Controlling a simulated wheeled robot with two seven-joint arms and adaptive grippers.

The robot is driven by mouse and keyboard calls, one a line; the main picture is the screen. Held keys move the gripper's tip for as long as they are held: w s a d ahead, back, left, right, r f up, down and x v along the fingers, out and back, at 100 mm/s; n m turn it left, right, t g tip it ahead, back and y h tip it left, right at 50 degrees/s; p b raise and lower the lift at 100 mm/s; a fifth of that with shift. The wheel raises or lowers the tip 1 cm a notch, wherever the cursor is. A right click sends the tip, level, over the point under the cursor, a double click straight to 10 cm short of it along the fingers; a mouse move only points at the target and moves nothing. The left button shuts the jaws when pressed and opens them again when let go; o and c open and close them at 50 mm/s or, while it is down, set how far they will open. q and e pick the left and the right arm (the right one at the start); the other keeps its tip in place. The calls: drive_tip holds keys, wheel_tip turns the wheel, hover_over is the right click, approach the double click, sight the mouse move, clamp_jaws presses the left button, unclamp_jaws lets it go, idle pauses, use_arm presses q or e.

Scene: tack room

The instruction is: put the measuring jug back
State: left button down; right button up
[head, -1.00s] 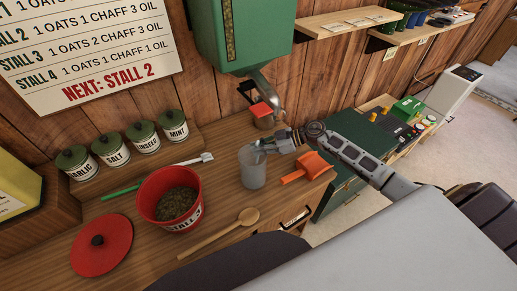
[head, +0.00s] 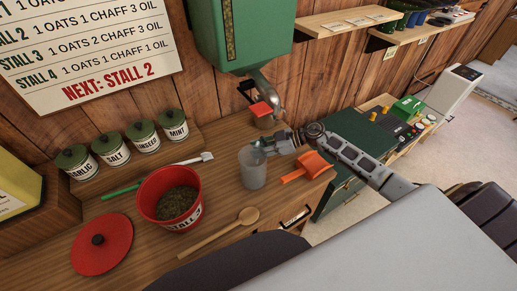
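The measuring jug (head: 252,170), a pale translucent cylinder, stands upright on the wooden counter, right of the red bucket. My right gripper (head: 265,148) comes in from the right, with its fingertips at the jug's upper right rim. The fingers are small and overlap the jug's edge, so I cannot tell whether they are closed on it. My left gripper is not in view.
Close by are an orange scoop (head: 306,167), a red bucket of feed (head: 168,198), its red lid (head: 101,245), a wooden spoon (head: 220,232) and a green-handled brush (head: 158,175). A green dispenser (head: 243,35) hangs above; lidded canisters (head: 110,148) line the back.

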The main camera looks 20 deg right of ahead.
drive_tip(key=shift+r, duration=0.1)
drive_tip(key=shift+d, duration=0.1)
drive_tip(key=v, duration=1.2)
drive_tip(key=shift+b, duration=0.35)
